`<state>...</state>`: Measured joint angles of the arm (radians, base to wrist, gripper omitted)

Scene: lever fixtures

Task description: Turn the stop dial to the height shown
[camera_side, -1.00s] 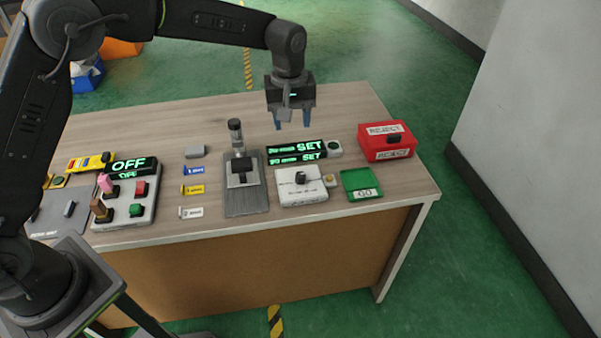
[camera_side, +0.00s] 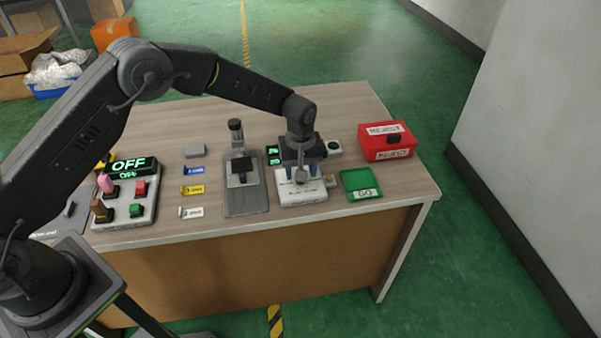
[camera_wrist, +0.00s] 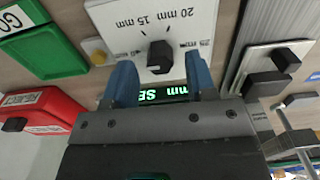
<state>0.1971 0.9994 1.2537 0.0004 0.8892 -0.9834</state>
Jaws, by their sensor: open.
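The stop dial is a black knob (camera_wrist: 160,57) on a white box (camera_side: 303,194) with printed heights; "20 mm" and "15 mm" can be read in the wrist view. In the side view my gripper hides the knob. My gripper (camera_side: 300,175) is down over the white box. In the wrist view its two blue fingers (camera_wrist: 161,82) are open, one on each side of the knob, with a gap visible on both sides. The green-lit display (camera_wrist: 160,94) lies behind the gripper and is mostly hidden; only "mm SE" shows.
A green GO tray (camera_side: 361,185) and a red REJECT box (camera_side: 386,141) stand to the right. A grey lever fixture (camera_side: 245,185) is close on the left. Further left are coloured tags (camera_side: 193,189) and a switch panel (camera_side: 127,203) with an OFF display.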

